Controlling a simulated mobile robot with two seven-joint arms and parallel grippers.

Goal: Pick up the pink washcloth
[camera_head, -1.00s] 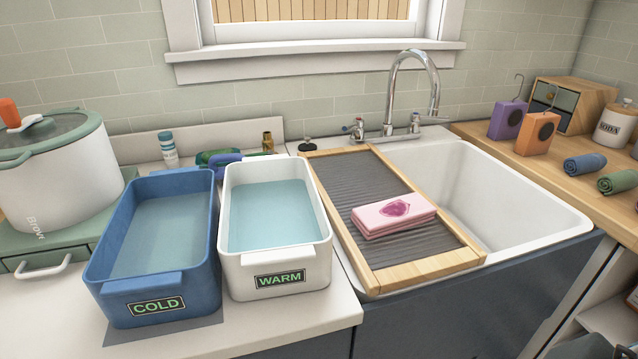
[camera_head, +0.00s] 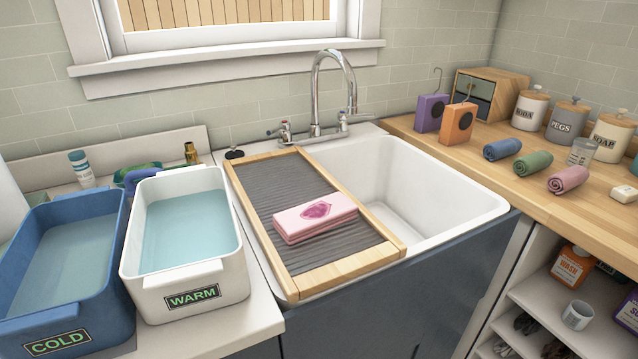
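A folded pink washcloth (camera_head: 316,217) with a darker magenta stain on top lies flat on the ridged grey washboard (camera_head: 289,184). The washboard has a light wooden frame and lies across the left part of the white sink (camera_head: 440,185). A rolled pink cloth (camera_head: 568,179) also lies on the wooden counter at the right. Neither of my grippers is in view.
A white WARM tub (camera_head: 190,282) and a blue COLD tub (camera_head: 60,325), both holding water, stand left of the washboard. The faucet (camera_head: 316,100) rises behind the sink. Rolled blue (camera_head: 503,149) and green (camera_head: 533,163) cloths lie on the right counter. The sink's right basin looks empty.

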